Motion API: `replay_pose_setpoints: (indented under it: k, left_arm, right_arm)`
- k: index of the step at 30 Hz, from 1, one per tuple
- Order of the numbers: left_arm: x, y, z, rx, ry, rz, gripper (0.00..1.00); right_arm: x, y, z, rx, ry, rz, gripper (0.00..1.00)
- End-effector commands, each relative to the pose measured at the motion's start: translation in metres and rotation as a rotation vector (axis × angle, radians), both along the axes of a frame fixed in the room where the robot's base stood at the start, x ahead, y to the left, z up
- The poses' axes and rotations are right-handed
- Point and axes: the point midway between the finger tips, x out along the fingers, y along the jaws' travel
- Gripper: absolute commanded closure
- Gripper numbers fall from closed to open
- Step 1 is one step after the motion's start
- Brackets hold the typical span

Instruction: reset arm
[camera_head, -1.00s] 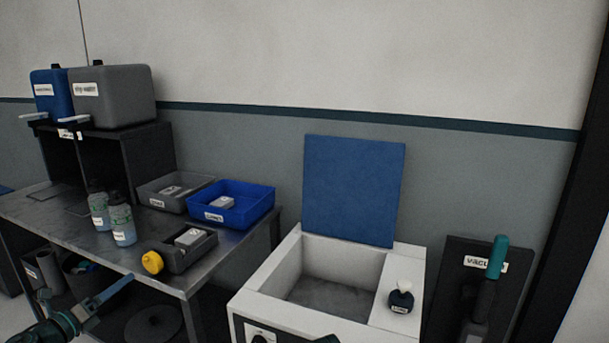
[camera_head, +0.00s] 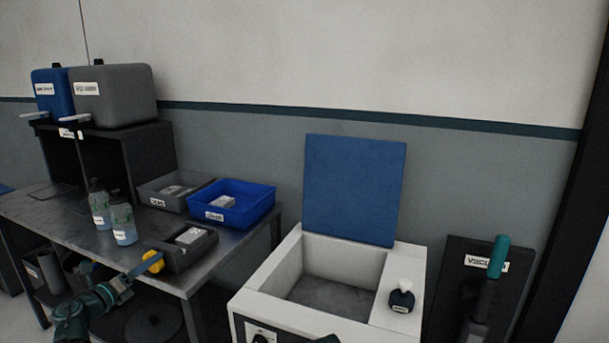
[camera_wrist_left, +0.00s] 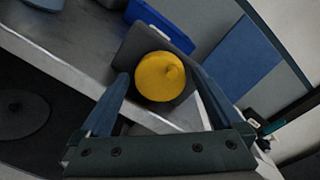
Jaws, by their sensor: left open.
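My left gripper (camera_head: 138,271) is at the front edge of the metal table, close to the yellow knob (camera_head: 153,262) on the end of a dark grey box (camera_head: 200,250). In the left wrist view the fingers of my left gripper (camera_wrist_left: 160,88) are spread, with the yellow knob (camera_wrist_left: 160,76) showing between their tips. I cannot tell whether a finger touches the knob. My right gripper is not clearly seen; only a small dark teal piece shows at the bottom edge of the head view.
The table (camera_head: 75,235) bears two spray bottles (camera_head: 123,220), a grey bin (camera_head: 160,192), a blue bin (camera_head: 262,206) and a dark stand with two tanks (camera_head: 115,95). A white open box (camera_head: 265,290) with a blue lid (camera_head: 352,190) stands right. A vacuum panel (camera_head: 455,265) is beyond.

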Motion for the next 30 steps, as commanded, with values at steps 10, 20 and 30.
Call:
replay_pose_setpoints:
  k: [10, 20, 30]
  left_arm:
    - [0.0, -0.001, -0.001, 0.315, -0.131, 0.0, 0.0]
    - [-0.023, 0.005, 0.0, 0.515, -0.211, 0.004, 0.0]
    - [-0.055, 0.017, 0.0, 0.512, -0.211, 0.001, 0.0]
  right_arm:
    - [0.0, 0.0, -0.005, 0.0, 0.0, 0.0, 0.0]
    - [0.0, 0.0, -0.007, 0.0, 0.0, 0.0, 0.0]
    - [0.0, 0.0, -0.007, 0.0, 0.0, 0.0, 0.0]
